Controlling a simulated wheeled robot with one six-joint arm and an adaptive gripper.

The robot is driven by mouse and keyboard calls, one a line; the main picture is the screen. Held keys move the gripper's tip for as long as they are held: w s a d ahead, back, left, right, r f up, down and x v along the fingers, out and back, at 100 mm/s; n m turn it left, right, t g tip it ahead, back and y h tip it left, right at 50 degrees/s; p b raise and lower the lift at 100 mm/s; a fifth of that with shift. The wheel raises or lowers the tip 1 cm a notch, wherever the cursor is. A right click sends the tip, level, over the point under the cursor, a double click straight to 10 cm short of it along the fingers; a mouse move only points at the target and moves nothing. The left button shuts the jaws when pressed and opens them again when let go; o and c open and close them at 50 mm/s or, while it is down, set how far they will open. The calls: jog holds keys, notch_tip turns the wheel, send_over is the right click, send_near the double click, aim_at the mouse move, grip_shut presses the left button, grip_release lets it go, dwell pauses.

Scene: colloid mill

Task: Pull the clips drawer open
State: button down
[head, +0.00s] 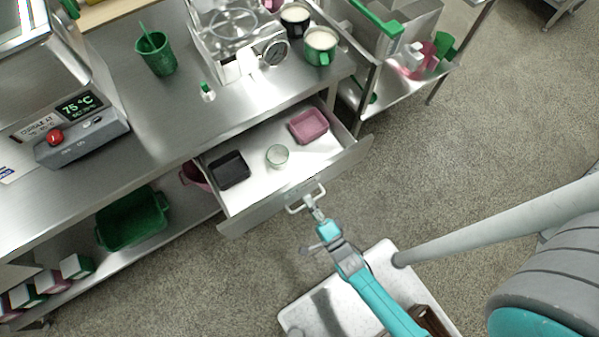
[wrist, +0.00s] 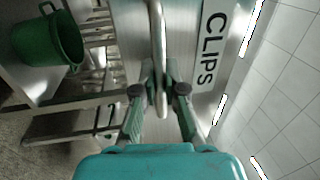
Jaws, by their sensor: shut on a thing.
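The clips drawer (head: 250,204) stands pulled out from under the steel bench in the head view. Inside it are a black tray (head: 229,170), a pink tray (head: 309,125) and a small clear cup (head: 277,156). In the wrist view the drawer front carries the label CLIPS (wrist: 212,48). My gripper (head: 313,204) is at the drawer's handle (head: 296,208). In the wrist view its fingers (wrist: 160,85) are closed on the handle bar (wrist: 157,40). The fingers hide part of the bar.
A green bin (head: 133,219) and several small boxes (head: 76,266) sit on the bench's lower shelf. A control box (head: 80,140), a green cup (head: 157,55) and mugs (head: 320,46) stand on the bench top. Open floor (head: 440,150) lies to the right of the drawer.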

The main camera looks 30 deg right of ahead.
jog(key=shift+s, duration=1.2)
jog(key=c, duration=1.2)
grip_release()
jog(key=shift+s+a+f, duration=0.1)
jog(key=shift+s+f, duration=0.15)
jog(key=shift+s, duration=1)
jog(key=shift+s+f, duration=0.2)
jog(key=shift+s, duration=1.1)
jog(key=shift+s+a+f, duration=0.1)
jog(key=shift+s+f, duration=0.15)
jog(key=shift+s, duration=1)
jog(key=shift+s, duration=0.15)
